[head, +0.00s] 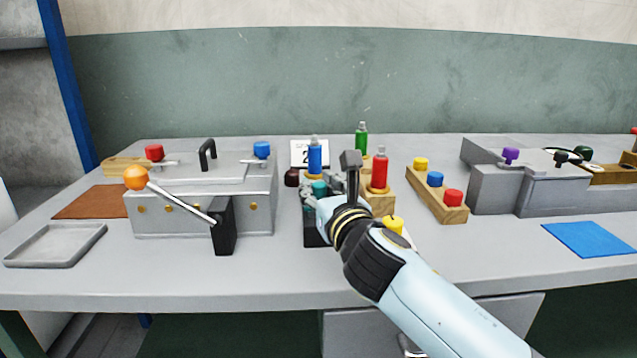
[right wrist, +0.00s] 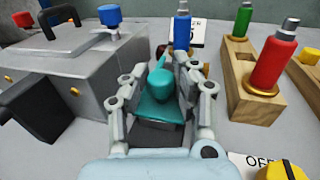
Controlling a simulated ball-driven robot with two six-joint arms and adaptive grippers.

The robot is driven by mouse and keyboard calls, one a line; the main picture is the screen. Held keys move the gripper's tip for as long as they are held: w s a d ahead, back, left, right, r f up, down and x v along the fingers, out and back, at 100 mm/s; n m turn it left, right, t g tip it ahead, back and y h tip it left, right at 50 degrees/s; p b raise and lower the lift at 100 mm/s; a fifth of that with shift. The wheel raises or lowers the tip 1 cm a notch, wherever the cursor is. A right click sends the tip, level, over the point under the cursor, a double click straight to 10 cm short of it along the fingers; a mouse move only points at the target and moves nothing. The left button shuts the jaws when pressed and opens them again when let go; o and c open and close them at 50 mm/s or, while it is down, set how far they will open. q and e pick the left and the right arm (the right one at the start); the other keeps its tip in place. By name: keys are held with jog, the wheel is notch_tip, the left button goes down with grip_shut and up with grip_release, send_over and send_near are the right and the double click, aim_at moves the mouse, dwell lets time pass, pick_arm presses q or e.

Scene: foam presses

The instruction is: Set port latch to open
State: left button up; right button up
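A teal knob or lever (right wrist: 158,88) with a raised handle stands on a dark block (head: 313,232), and its top also shows in the head view (head: 319,188). It looks like the port latch, but I see no label on it. My right gripper (right wrist: 160,85) reaches over the block, with one finger on each side of the teal piece. The fingers are spread apart; whether the pads touch it I cannot tell. They partly hide the block and the teal piece in the head view. My left gripper is not in view.
Left of the block stands a grey press box (head: 170,215) with an orange-balled lever (head: 136,177). A blue bottle (head: 314,158) is behind the gripper and a red bottle (head: 380,170) is to its right. A yellow knob (right wrist: 280,171) sits by a partly hidden label.

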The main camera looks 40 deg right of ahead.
jog(key=shift+o, duration=1.2)
jog(key=shift+s+a, duration=0.1)
jog(key=shift+s, duration=0.1)
jog(key=shift+o, duration=0.8)
jog(key=shift+r, duration=0.1)
jog(key=shift+w, duration=0.1)
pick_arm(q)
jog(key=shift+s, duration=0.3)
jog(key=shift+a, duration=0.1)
pick_arm(e)
jog(key=shift+s, duration=0.25)
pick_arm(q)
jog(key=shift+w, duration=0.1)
pick_arm(e)
jog(key=v, duration=1.1)
jog(key=shift+s+a, duration=0.15)
